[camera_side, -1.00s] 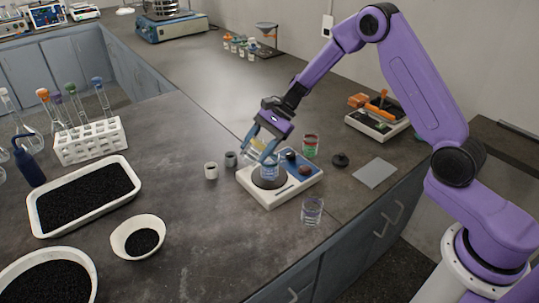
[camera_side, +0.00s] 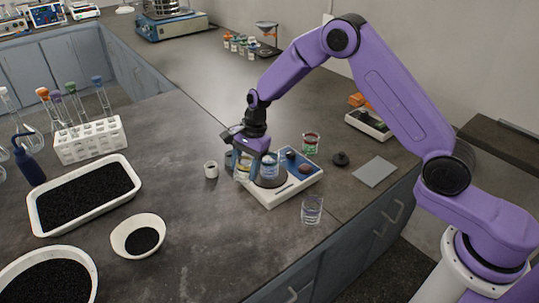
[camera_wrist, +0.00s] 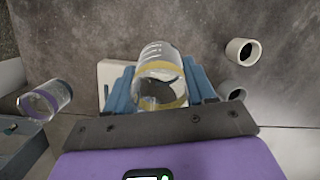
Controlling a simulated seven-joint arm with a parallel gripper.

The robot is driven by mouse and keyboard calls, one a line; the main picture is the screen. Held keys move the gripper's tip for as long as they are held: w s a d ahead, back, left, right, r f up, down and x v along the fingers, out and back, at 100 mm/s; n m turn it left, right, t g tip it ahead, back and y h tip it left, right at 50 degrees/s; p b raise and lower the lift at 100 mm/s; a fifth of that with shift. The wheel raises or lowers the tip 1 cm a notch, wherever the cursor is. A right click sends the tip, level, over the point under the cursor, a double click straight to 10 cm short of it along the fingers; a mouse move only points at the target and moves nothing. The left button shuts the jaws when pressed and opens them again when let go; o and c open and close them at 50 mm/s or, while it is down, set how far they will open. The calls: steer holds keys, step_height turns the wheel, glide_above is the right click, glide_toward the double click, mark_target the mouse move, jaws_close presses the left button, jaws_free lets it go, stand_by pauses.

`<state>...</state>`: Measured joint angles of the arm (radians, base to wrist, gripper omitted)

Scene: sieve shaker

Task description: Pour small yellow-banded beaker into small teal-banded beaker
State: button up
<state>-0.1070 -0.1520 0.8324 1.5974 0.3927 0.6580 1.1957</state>
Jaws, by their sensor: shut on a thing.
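The small yellow-banded beaker (camera_wrist: 160,72) is clear glass and sits between the blue fingers of my gripper (camera_wrist: 160,92) in the wrist view. In the side view my gripper (camera_side: 245,168) is low at the left edge of the balance (camera_side: 287,192), shut on this beaker (camera_side: 242,174), which looks about upright. A small clear beaker with a blue-to-teal band (camera_side: 270,168) stands on the balance's round dark plate, just right of my gripper and partly hidden by it. I cannot tell its contents. Whether the held beaker touches the table is unclear.
A clear beaker (camera_side: 312,210) stands in front of the balance; its band looks purple in the wrist view (camera_wrist: 45,100). Two small cups (camera_wrist: 243,51) stand close by my gripper.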

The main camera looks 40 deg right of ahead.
steer(key=shift+a+f+h, duration=0.2)
steer(key=shift+a+h, duration=0.3)
steer(key=shift+h, duration=0.15)
steer(key=shift+a+f+h, duration=0.15)
steer(key=shift+a+h, duration=0.35)
steer(key=shift+h, duration=0.15)
steer(key=shift+w, duration=0.1)
